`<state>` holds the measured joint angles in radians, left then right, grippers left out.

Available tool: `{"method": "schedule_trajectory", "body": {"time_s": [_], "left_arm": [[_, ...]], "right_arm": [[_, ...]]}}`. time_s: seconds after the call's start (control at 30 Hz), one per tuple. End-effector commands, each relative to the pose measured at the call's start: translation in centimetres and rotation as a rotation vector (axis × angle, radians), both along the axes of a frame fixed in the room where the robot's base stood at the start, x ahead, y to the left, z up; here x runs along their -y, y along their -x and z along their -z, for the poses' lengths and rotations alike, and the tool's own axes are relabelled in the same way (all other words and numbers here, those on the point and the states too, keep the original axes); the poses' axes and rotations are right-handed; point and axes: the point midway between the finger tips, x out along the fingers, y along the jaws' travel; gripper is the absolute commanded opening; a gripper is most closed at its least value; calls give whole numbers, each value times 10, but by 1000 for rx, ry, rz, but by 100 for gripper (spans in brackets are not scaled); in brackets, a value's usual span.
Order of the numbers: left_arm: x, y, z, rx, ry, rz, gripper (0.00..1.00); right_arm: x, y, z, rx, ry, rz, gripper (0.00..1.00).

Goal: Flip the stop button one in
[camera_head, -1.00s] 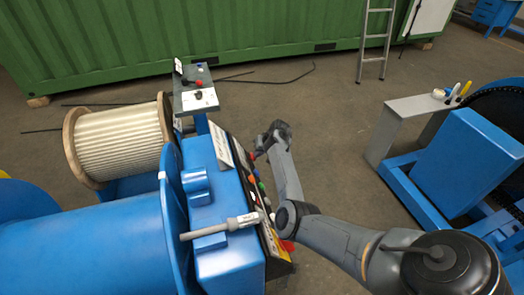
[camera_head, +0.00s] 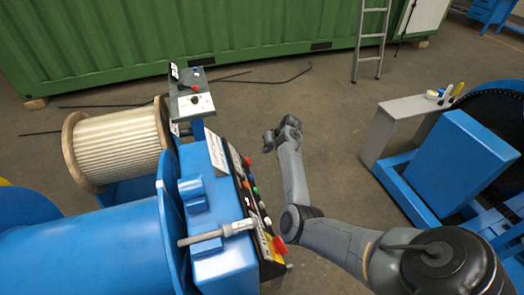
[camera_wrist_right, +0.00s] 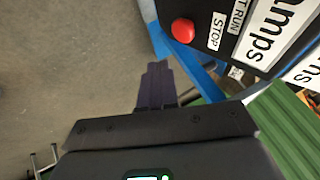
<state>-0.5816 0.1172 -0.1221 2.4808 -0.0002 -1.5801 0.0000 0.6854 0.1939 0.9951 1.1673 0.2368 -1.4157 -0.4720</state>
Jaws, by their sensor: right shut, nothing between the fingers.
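A red button (camera_wrist_right: 183,30) labelled STOP sits on a dark control panel (camera_wrist_right: 206,14) at the top of the right wrist view. In the head view a red button (camera_head: 247,160) shows at the far end of the sloped panel on the blue machine; it appears to be the same one. I cannot tell whether it is pressed in. My right gripper (camera_head: 268,140) is to the right of the panel, apart from it. In the wrist view its fingers (camera_wrist_right: 157,72) are shut and empty, below the button in the picture and not touching it. My left gripper is not in view.
Several other coloured buttons line the panel, with a larger red knob (camera_head: 280,245) at its near end. A small grey control box (camera_head: 192,103) stands beyond the machine. A grey stand (camera_head: 400,125) is at the right. Open floor lies between.

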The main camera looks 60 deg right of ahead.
Motion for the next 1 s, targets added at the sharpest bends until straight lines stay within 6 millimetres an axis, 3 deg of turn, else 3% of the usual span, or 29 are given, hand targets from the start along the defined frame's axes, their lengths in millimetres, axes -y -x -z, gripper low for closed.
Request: {"method": "schedule_trajectory", "body": {"time_s": [0.1, 0.33, 1.0], "left_arm": [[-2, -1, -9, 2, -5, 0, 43], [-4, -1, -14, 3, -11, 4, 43], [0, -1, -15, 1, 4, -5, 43]], "right_arm": [[0, 10, -20, 0, 1, 1, 0], [0, 22, -39, -1, 1, -1, 0], [1, 25, -43, 0, 1, 1, 0]]}}
